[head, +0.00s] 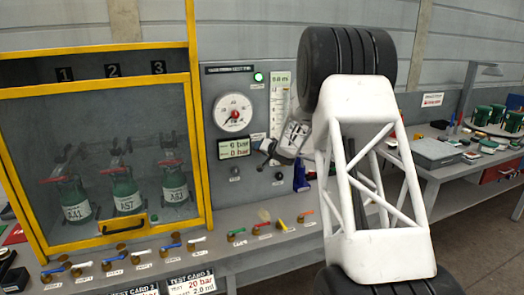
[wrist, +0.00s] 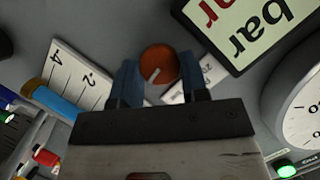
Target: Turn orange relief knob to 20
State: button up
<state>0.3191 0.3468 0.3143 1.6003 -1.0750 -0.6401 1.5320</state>
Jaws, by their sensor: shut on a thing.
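The orange relief knob (wrist: 158,60) is a round disc with a pale pointer line, seen in the wrist view on the grey panel. My gripper (wrist: 157,72) has its two blue fingers on either side of it and is shut on it. In the head view my gripper (head: 268,150) reaches the panel from the right and hides the knob. The pressure gauge (head: 233,112) is above left of my gripper. The display (head: 234,148) below it seems to read 6 bar over 0 bar.
A yellow-framed cabinet (head: 200,150) with several green cylinders stands left. Coloured valve levers (head: 265,228) line the bench front. A green lamp (head: 259,77) is lit on the panel. A test card (head: 192,284) shows 20 bar. My arm covers the middle right.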

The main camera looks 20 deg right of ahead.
jog(key=shift+a+n+h, duration=0.2)
jog(key=shift+n+h, duration=1.1)
jog(key=shift+n, duration=0.6)
jog(key=shift+a+n+h, duration=0.15)
jog(key=shift+n+h, duration=1.15)
jog(key=shift+n, duration=0.6)
jog(key=shift+a+n+h, duration=0.2)
jog(key=shift+n+h, duration=1.1)
jog(key=shift+n, duration=0.9)
jog(key=o, duration=0.7)
jog(key=shift+c, duration=0.2)
jog(key=shift+s, duration=0.2)
jog(key=v, duration=0.7)
jog(key=shift+s, duration=0.2)
jog(key=shift+a, duration=0.15)
